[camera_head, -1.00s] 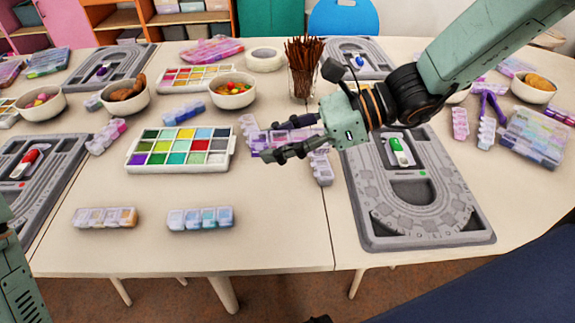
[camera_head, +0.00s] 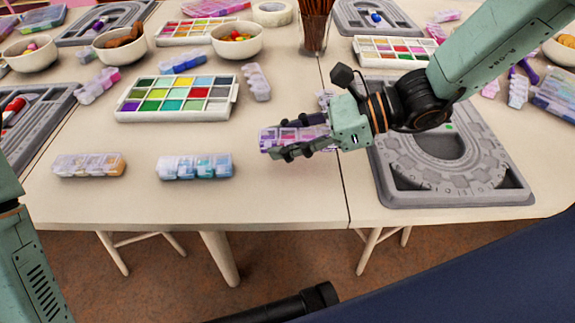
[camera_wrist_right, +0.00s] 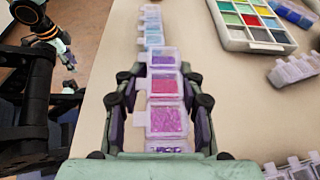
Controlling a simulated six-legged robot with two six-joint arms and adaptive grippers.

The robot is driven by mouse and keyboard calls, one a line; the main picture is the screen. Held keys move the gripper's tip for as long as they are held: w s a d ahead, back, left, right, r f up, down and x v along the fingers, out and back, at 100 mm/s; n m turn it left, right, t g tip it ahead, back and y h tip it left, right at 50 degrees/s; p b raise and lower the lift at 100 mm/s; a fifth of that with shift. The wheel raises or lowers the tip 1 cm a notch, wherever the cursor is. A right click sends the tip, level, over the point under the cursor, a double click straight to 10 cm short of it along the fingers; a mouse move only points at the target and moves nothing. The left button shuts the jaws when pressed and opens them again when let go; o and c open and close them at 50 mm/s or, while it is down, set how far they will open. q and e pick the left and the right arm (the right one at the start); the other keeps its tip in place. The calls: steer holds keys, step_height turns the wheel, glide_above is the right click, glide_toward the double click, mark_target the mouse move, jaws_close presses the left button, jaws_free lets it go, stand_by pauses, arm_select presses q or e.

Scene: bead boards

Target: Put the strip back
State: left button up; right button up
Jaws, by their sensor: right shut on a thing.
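My right gripper (camera_head: 285,150) is shut on a clear strip of lidded boxes with purple and pink contents (camera_head: 268,138). In the right wrist view the held strip (camera_wrist_right: 165,118) lies lengthwise between the fingers. I cannot tell how far it is above the table. A strip with blue contents (camera_head: 195,167) lies to its left in the head view, and a strip with an orange end (camera_head: 90,165) lies further left. In the right wrist view, my left gripper (camera_wrist_right: 66,58) seems to show small at the upper left; its jaws are unclear.
A palette of coloured squares (camera_head: 175,115) stands behind the strips, with a pale strip (camera_head: 257,82) beside it. A grey bead board (camera_head: 480,197) lies to the right. Bowls (camera_head: 237,42) and a jar of brown sticks (camera_head: 314,38) stand further back.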

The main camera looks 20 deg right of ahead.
mark_target(286, 167)
steer(key=shift+f, duration=0.7)
step_height(286, 167, down, 3)
steer(key=shift+f+b, duration=0.1)
steer(key=shift+b, duration=0.9)
steer(key=shift+w, duration=0.1)
steer(key=shift+f, duration=0.1)
steer(key=o, duration=1.2)
steer(key=shift+c, duration=0.2)
